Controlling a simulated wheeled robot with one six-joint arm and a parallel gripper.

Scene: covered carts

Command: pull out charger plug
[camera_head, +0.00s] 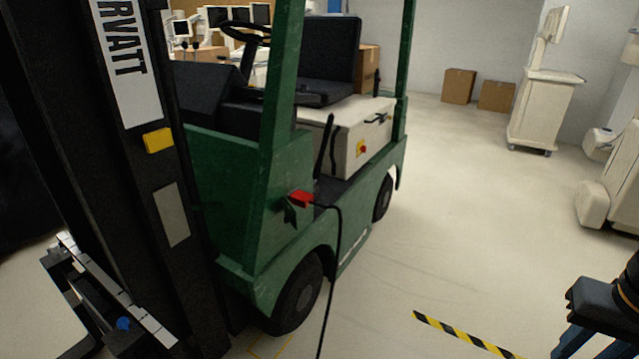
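A red charger plug (302,197) sits at the side of the green forklift (235,190), on the front body panel just above the front wheel. It appears seated there. A black cable (338,245) runs from the plug and hangs down past the wheel to the floor at the bottom edge. What looks like my gripper (586,343), a black body with blue fingers, shows at the lower right corner. It is well apart from the plug and cable. Its fingertips are cut off by the frame edge, so its opening is unclear.
The forklift's dark mast (130,150) fills the left side. A yellow-black floor strip (465,335) lies in front of my gripper. White medical carts (540,105) stand at the right, and cardboard boxes (458,86) at the back wall. The floor between is clear.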

